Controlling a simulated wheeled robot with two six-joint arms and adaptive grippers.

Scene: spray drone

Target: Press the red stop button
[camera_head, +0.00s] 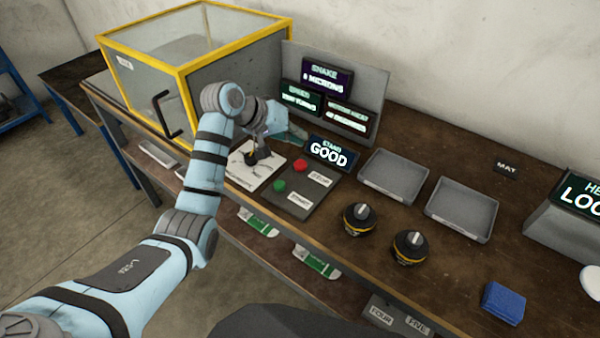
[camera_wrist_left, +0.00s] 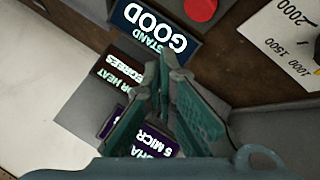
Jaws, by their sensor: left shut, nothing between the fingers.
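The red stop button (camera_head: 300,165) sits on a dark grey control panel (camera_head: 301,204), beside the STOP label (camera_head: 320,179). A green button (camera_head: 279,186) is on the same panel near the START label (camera_head: 299,199). My left gripper (camera_head: 297,134) is shut and empty, behind the red button and close to the GOOD display (camera_head: 329,153). In the left wrist view the shut fingers (camera_wrist_left: 168,68) lie over the displays, and the red button (camera_wrist_left: 201,9) shows at the top edge, apart from the fingertips. My right gripper is not in view.
A yellow-framed glass booth (camera_head: 187,97) stands at the left. Upright displays (camera_head: 325,77) stand behind my gripper. A white dial plate (camera_head: 237,172) lies left of the panel. Two grey trays (camera_head: 461,231) (camera_head: 394,196), two dark round knobs (camera_head: 360,219) (camera_head: 410,247) and a blue block (camera_head: 503,303) are right.

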